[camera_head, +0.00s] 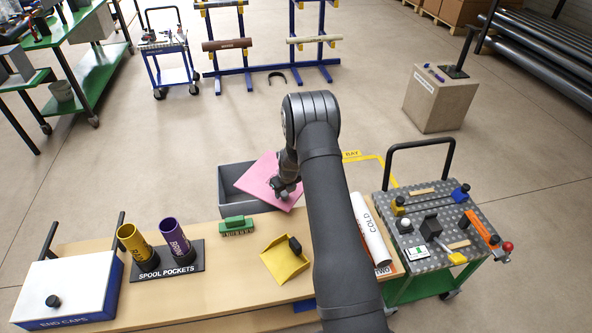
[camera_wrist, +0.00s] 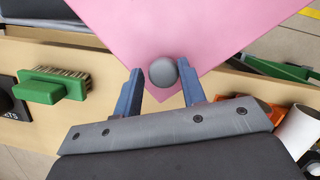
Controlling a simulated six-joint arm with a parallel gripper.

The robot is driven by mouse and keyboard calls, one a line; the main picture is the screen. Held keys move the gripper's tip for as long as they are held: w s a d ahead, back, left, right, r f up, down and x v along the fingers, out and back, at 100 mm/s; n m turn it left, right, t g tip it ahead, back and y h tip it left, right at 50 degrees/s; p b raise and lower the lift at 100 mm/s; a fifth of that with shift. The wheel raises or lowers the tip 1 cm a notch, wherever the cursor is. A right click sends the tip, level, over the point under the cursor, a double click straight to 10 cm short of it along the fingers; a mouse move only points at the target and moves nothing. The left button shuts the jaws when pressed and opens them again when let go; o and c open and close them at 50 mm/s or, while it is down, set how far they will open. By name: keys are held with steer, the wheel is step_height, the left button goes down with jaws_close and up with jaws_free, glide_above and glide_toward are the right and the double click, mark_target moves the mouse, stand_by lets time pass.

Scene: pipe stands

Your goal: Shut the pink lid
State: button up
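The pink lid (camera_head: 262,176) is a flat square panel with a round grey knob (camera_wrist: 163,72). It sits askew over the dark grey bin (camera_head: 233,203), turned relative to its rim, and the bin's left part is uncovered. I cannot tell whether the lid rests on the rim or is above it. My gripper (camera_head: 283,192) is over the lid's near part. In the wrist view, its two blue fingers (camera_wrist: 160,80) stand apart on either side of the knob, with a small gap showing at the left finger. The lid's right side is partly hidden by my arm in the head view.
On the wooden bench (camera_head: 215,285) are a green brush (camera_head: 236,225), a yellow dustpan (camera_head: 286,260), the spool pockets (camera_head: 165,270) and a white end-caps box (camera_head: 68,290). A white COLD pipe (camera_head: 369,230) lies right of my arm. A tool cart (camera_head: 430,225) stands farther right.

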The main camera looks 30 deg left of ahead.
steer(key=shift+s+a, duration=0.6)
steer(key=shift+s, duration=0.35)
steer(key=shift+a, duration=0.1)
steer(key=shift+s+a, duration=0.95)
steer(key=shift+a, duration=0.35)
steer(key=shift+s+a, duration=0.95)
steer(key=shift+a, duration=0.3)
steer(key=shift+s+a, duration=0.95)
steer(key=shift+a, duration=0.45)
steer(key=s+a, duration=0.2)
steer(key=a, duration=0.7)
steer(key=shift+s, duration=0.35)
steer(key=shift+a, duration=0.1)
steer(key=shift+a, duration=0.1)
